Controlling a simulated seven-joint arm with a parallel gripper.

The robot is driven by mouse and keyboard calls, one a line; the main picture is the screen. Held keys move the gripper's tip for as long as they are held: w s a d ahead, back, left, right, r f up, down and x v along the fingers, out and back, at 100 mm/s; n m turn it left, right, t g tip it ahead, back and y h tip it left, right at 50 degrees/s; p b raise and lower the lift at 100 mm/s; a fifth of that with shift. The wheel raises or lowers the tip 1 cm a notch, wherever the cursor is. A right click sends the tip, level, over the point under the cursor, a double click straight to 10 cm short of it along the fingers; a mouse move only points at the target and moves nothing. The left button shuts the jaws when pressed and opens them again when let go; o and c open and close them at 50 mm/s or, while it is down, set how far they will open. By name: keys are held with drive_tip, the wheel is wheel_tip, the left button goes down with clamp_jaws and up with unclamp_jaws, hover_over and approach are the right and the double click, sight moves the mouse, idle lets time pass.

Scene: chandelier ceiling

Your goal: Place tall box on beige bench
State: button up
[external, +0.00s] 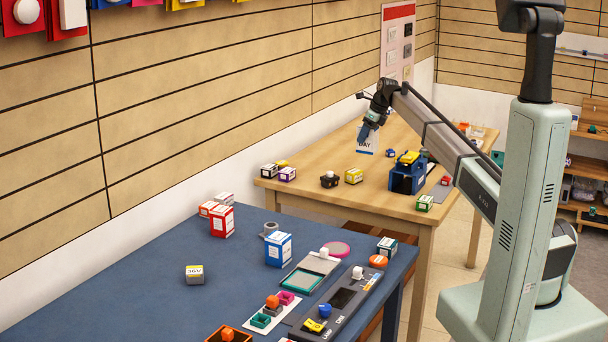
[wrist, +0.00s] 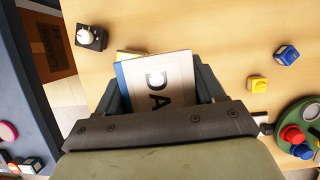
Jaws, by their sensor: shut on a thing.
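The tall box (external: 365,146) is white with dark lettering and a blue band at its lower edge. My gripper (external: 369,132) is shut on it and holds it over the beige bench (external: 318,178). In the wrist view the box (wrist: 165,82) sits between the two fingers (wrist: 163,92), its white lettered face and blue edge showing. In the external view it looks upright. I cannot tell whether its bottom touches the bench. The beige bench (wrist: 210,22) fills much of the wrist view.
On the beige bench are a blue holder with a yellow top (external: 405,178), a dark block (external: 329,180), a yellow box (external: 353,176) and small boxes (external: 278,172) at the left edge. A blue bench (external: 130,285) with boxes and trays stands in front. Bare wood surrounds the held box.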

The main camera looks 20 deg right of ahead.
drive_tip(key=d, duration=0.1)
drive_tip(key=w+d, duration=0.1)
drive_tip(key=d, duration=0.1)
drive_tip(key=shift+m, duration=0.3)
drive_tip(key=shift+d+f, duration=0.15)
drive_tip(key=shift+f, duration=2.35)
drive_tip(key=shift+d+f, duration=0.15)
drive_tip(key=shift+f, duration=2.35)
drive_tip(key=shift+f, duration=0.1)
drive_tip(key=o, duration=1.1)
drive_tip(key=v, duration=1.2)
drive_tip(key=shift+s, duration=0.1)
